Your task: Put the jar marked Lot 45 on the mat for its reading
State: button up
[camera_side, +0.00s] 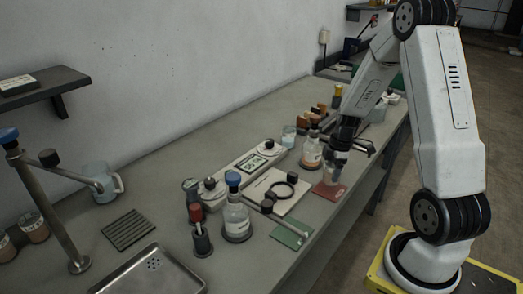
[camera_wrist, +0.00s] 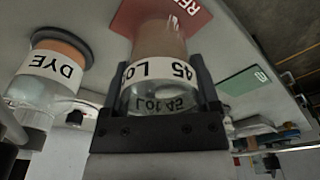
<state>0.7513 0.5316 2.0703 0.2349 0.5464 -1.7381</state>
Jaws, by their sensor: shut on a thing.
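The jar marked Lot 45 (camera_wrist: 158,70) is between the fingers of my gripper (camera_wrist: 160,92) in the wrist view, its white label facing the camera. In the side view my gripper (camera_side: 340,155) is at the bench's right part, with the pale jar (camera_side: 332,174) below it. The jar is over a red mat (camera_side: 327,192), which also shows in the wrist view (camera_wrist: 192,14) with letters starting "RE"; the rest is hidden. I cannot tell whether the jar touches the mat. A green mat (camera_side: 291,235) lies nearer the camera; it also shows in the wrist view (camera_wrist: 246,83).
A jar labelled DYE (camera_wrist: 50,70) stands close beside the held jar. A blue-topped bottle (camera_side: 237,220), a pale board with a black ring (camera_side: 277,195) and a device with a display (camera_side: 250,164) stand left. The bench's front edge is close to the mats.

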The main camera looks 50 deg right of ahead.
jog(key=shift+f, duration=1.25)
jog(key=shift+f, duration=0.15)
jog(key=o, duration=1.3)
jog(key=shift+s+d+r, duration=0.15)
jog(key=shift+s+r, duration=0.05)
jog(key=shift+r, duration=1.85)
jog(key=shift+s+d+r, duration=0.2)
jog(key=shift+r, duration=1.8)
jog(key=shift+s+d+r, duration=0.15)
jog(key=shift+s+r, duration=0.05)
jog(key=shift+r, duration=1.85)
jog(key=shift+f, duration=0.1)
jog(key=shift+w+a+f, duration=0.15)
jog(key=shift+f, duration=1.6)
jog(key=shift+w+a+f, duration=0.2)
jog(key=shift+f, duration=1.55)
jog(key=shift+w+a+f, duration=0.15)
jog(key=shift+f, duration=1.6)
jog(key=shift+r, duration=0.1)
